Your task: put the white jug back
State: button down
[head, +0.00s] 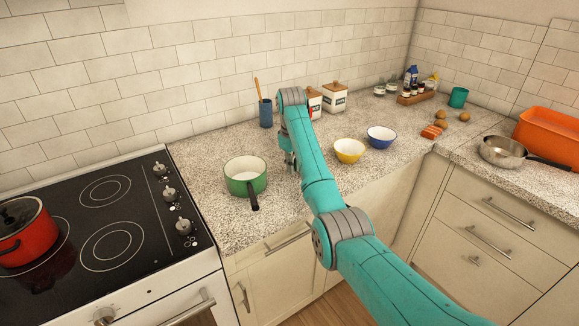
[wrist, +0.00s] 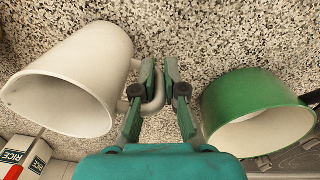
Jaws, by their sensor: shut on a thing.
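The white jug (wrist: 85,75) shows in the wrist view, on the left, with its open mouth toward the lower left of the picture. My gripper (wrist: 158,75) has its two fingers on either side of the jug's handle (wrist: 152,103) and is shut on it. I cannot tell whether the jug's base touches the counter. In the head view my gripper (head: 290,160) is low over the counter, just right of the green pot, and my arm hides the jug.
The green pot (head: 245,172) stands close by, also in the wrist view (wrist: 250,95). Canisters (head: 334,97), a blue utensil holder (head: 265,112), a yellow bowl (head: 349,150) and a blue bowl (head: 381,137) stand nearby. The stove (head: 95,225) is left. The front counter (head: 225,225) has bare room.

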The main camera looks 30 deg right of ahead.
jog(key=shift+f, duration=0.2)
jog(key=c, duration=1.7)
grip_release()
jog(key=shift+f, duration=0.15)
jog(key=o, duration=0.5)
jog(key=shift+c, duration=0.2)
